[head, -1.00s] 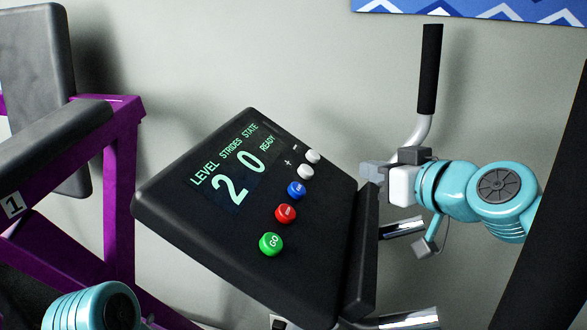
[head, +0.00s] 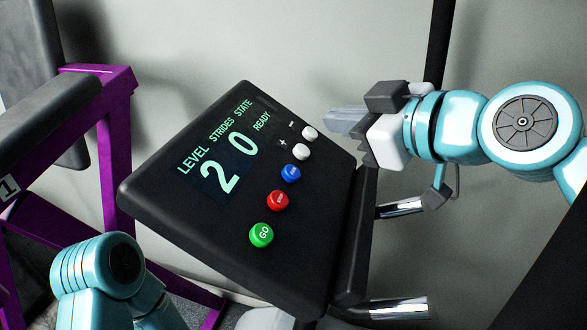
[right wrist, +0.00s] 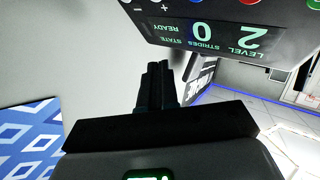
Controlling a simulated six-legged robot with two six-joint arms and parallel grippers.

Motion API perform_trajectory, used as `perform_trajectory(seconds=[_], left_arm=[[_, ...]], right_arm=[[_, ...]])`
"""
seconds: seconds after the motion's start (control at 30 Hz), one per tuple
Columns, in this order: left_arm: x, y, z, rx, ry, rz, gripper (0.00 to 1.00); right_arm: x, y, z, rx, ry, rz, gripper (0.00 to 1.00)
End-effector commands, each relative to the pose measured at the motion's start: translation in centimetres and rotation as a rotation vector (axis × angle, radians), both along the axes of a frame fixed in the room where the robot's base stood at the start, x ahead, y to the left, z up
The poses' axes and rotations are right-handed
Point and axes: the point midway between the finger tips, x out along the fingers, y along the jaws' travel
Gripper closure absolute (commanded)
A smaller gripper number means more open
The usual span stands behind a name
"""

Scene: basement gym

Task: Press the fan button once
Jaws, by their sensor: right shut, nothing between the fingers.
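The console (head: 220,225) of an exercise machine is tilted, with a lit screen and a slanting row of buttons. The blue button (head: 290,174) sits between a white button and the red button (head: 277,201); its mark is too small to read, so I cannot confirm which button is the fan. The green GO button (head: 261,235) is lowest. My right gripper (head: 338,121) is shut and empty, beside the console's upper right edge near the white buttons, apart from the blue one. Its shut fingers (right wrist: 157,88) also show in the right wrist view. My left gripper is out of view.
Two white buttons (head: 310,133) marked minus and plus lie close to the blue one. A black upright handle (head: 440,45) and chrome bars (head: 390,309) stand at the right. A purple frame (head: 115,150) is at the left. The space above the console is free.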

Motion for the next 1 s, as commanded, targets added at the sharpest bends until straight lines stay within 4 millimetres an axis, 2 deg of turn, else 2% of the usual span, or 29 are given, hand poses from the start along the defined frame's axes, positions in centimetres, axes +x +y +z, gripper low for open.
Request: perform_trajectory(seconds=[0.5, 0.7, 1.0], left_arm=[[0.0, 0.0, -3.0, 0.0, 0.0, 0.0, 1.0], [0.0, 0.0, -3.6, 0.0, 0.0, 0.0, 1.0], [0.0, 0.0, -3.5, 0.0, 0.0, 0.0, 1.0]], right_arm=[[1.1, 3.5, -6.2, -0.001, 0.001, 0.001, 1.0], [1.2, 4.2, -7.0, -0.001, 0.002, 0.001, 1.0], [1.2, 4.2, -7.1, 0.001, 0.001, 0.001, 1.0]])
